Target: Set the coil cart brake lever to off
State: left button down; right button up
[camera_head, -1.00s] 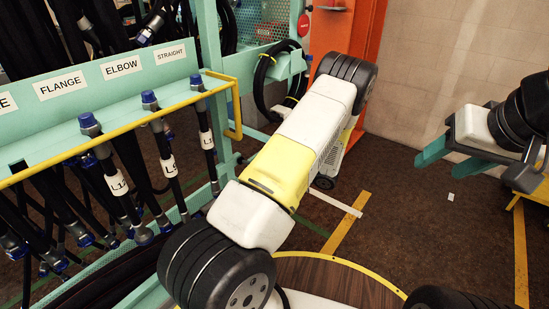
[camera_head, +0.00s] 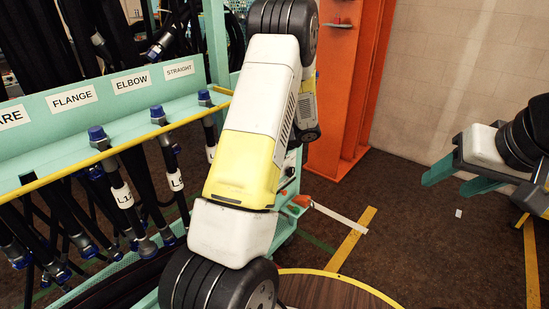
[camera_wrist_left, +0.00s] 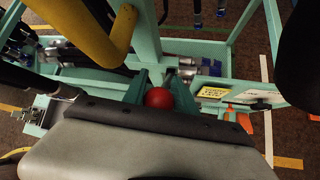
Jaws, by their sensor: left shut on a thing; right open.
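In the left wrist view, a round red knob (camera_wrist_left: 158,97) sits between the teal fingers of my left gripper (camera_wrist_left: 158,86), which is shut on it. The knob appears to belong to the brake lever; its shaft is hidden. Teal frame rails, likely the coil cart (camera_wrist_left: 100,74), surround it. A yellow label plate (camera_wrist_left: 212,92) is right of the knob. In the head view my left arm hides the left gripper and the knob. My right gripper (camera_head: 456,178) is open and empty at the right, away from the rack.
In the head view, a teal hose rack (camera_head: 110,128) with a yellow rail and hanging hoses stands at left. Orange parts (camera_head: 296,206) show low beside my left arm. An orange column (camera_head: 345,90) stands behind.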

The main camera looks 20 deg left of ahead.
pick_arm(q)
jog(key=shift+w+a+r, duration=0.1)
jog(key=shift+a+r, duration=0.2)
jog(key=shift+a, duration=0.3)
jog(key=shift+f, duration=0.15)
jog(key=c, duration=1)
grip_release()
jog(key=shift+f, duration=0.1)
jog(key=shift+c, duration=0.2)
jog(key=shift+d, duration=0.1)
jog(key=v, duration=0.7)
jog(key=shift+d+r, duration=0.3)
jog(key=shift+r, duration=0.05)
